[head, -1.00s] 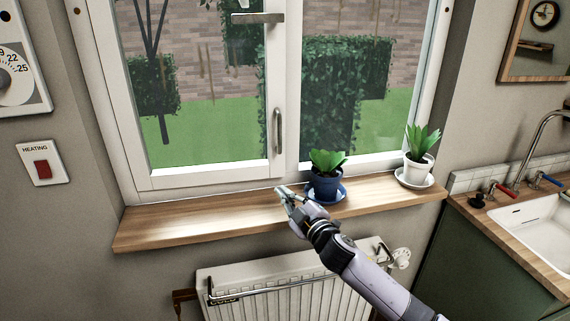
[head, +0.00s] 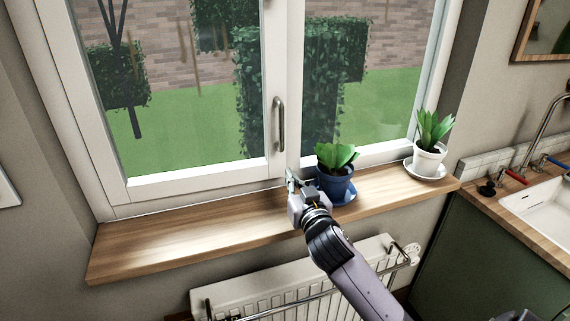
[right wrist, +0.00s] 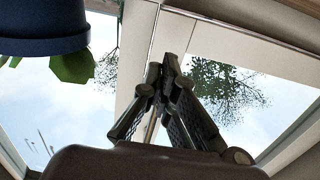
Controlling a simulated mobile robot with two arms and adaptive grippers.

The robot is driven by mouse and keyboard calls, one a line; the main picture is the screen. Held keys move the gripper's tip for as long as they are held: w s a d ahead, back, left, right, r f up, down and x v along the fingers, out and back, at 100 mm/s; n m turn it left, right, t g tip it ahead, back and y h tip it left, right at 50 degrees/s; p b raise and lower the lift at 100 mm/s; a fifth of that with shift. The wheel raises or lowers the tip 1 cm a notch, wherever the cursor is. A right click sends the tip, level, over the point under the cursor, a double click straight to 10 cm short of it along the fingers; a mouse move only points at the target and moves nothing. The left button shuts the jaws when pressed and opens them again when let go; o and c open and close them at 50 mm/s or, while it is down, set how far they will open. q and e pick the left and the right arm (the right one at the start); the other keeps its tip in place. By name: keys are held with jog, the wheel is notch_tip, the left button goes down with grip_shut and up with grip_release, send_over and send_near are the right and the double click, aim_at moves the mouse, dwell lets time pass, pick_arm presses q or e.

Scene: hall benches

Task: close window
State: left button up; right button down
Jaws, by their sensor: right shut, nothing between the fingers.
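The white-framed window (head: 190,178) fills the upper part of the head view. Its left sash sits in line with the frame, and I cannot tell whether it is fully shut. A vertical metal handle (head: 279,124) is on the middle stile. My right gripper (head: 290,176) is over the wooden sill, just below that handle and left of the blue plant pot. It is shut and empty. In the right wrist view my right gripper (right wrist: 170,62) points at the white window frame (right wrist: 172,38), close to it. I cannot tell if it touches. My left gripper is not in view.
A blue pot (head: 335,184) with a green plant stands right beside my right gripper. A white potted plant (head: 429,156) is farther right. The wooden sill (head: 180,235) is clear on the left. A radiator (head: 290,285) hangs below; a sink (head: 540,212) is at right.

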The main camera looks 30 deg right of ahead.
aim_at(282, 161)
jog(key=x, duration=0.4)
jog(key=shift+w+d+r+p, duration=0.1)
jog(key=shift+w+p, duration=0.25)
jog(key=shift+w+d, duration=0.1)
jog(key=shift+w, duration=0.3)
jog(key=shift+w+d, duration=0.1)
jog(key=shift+w, duration=0.25)
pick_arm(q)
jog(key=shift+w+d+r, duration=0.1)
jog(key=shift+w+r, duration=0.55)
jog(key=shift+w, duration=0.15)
